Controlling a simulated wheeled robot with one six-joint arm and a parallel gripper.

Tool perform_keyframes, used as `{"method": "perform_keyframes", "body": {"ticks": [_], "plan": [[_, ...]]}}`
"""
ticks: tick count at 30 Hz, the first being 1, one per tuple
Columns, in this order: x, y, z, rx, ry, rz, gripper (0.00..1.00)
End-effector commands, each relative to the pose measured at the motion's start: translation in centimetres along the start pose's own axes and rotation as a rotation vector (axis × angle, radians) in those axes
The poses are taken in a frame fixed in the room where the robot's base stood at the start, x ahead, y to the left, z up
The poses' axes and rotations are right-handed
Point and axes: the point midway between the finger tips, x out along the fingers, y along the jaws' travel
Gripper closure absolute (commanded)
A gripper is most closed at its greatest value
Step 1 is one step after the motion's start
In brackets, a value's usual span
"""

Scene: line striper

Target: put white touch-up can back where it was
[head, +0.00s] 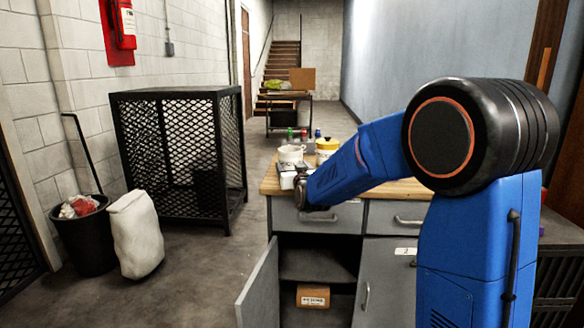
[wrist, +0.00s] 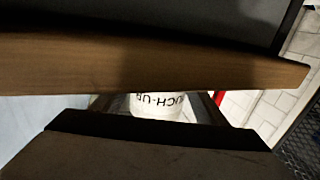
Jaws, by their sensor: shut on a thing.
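The white touch-up can (wrist: 158,106) shows in the wrist view, its dark lettering upside down. My gripper (wrist: 160,112) is shut on it, with grey finger parts at both sides. A brown wooden edge (wrist: 150,62) crosses in front and hides part of the can. In the head view my gripper (head: 302,188) is at the left front corner of the workbench's wooden top (head: 385,188). It is mostly hidden by my blue arm, and I cannot pick out the can there.
A white pot (head: 291,154) and a yellow-lidded can (head: 327,147) stand on the bench behind my gripper. Below, a cabinet door (head: 258,290) hangs open, with a cardboard box (head: 313,296) inside.

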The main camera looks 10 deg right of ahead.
Motion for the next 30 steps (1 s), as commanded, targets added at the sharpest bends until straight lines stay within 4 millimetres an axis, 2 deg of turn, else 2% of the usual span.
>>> {"method": "perform_keyframes", "body": {"ticks": [9,10,12,23,30], "plan": [[0.0,0.0,0.2,0.0,0.0,0.0,0.68],[0.0,0.0,0.2,0.0,0.0,0.0,0.26],[0.0,0.0,0.2,0.0,0.0,0.0,0.15],[-0.1,0.0,-0.2,0.0,0.001,0.0,0.15],[-3.2,0.0,-0.1,0.0,0.0,0.0,0.15]]}}
